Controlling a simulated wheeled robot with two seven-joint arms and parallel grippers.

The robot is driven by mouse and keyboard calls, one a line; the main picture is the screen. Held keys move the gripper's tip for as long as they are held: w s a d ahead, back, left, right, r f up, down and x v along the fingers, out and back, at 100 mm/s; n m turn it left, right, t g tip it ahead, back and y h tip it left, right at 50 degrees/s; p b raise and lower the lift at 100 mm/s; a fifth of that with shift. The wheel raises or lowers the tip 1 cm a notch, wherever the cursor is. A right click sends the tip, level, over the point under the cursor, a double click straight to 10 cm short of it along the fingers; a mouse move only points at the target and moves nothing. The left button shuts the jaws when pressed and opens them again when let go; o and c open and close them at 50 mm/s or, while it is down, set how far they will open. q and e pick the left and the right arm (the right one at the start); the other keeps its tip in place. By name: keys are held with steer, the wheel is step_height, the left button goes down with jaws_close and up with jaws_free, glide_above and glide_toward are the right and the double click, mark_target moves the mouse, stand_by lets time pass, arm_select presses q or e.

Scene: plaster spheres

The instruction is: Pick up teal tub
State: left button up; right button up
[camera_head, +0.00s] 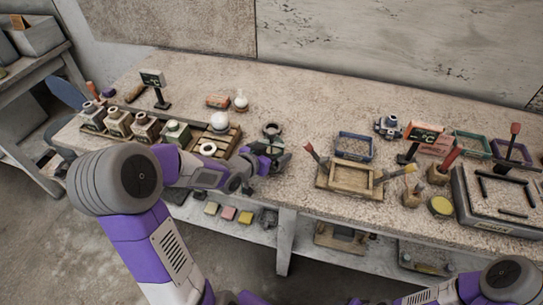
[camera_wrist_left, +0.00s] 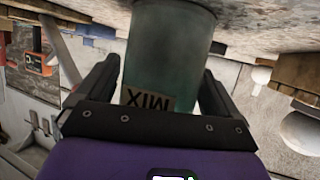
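The teal tub (camera_wrist_left: 168,55), with a tan label reading MIX upside down, fills the middle of the left wrist view. My left gripper (camera_wrist_left: 160,75) has its two dark fingers apart, one on each side of the tub. A narrow gap shows at the left finger; whether the right finger touches is unclear.
A wooden tray (camera_head: 228,135) with a white sphere (camera_head: 221,119) stands just left of my left gripper. A wooden frame (camera_head: 352,178) and a blue bin (camera_head: 354,147) stand to the right. The bench's back middle is clear.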

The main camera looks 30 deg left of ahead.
mark_target(272, 130)
arm_select(q)
steer(key=c, duration=1.3)
step_height(272, 130, up, 10)
steer(key=p, duration=0.5)
steer(key=shift+r, duration=0.1)
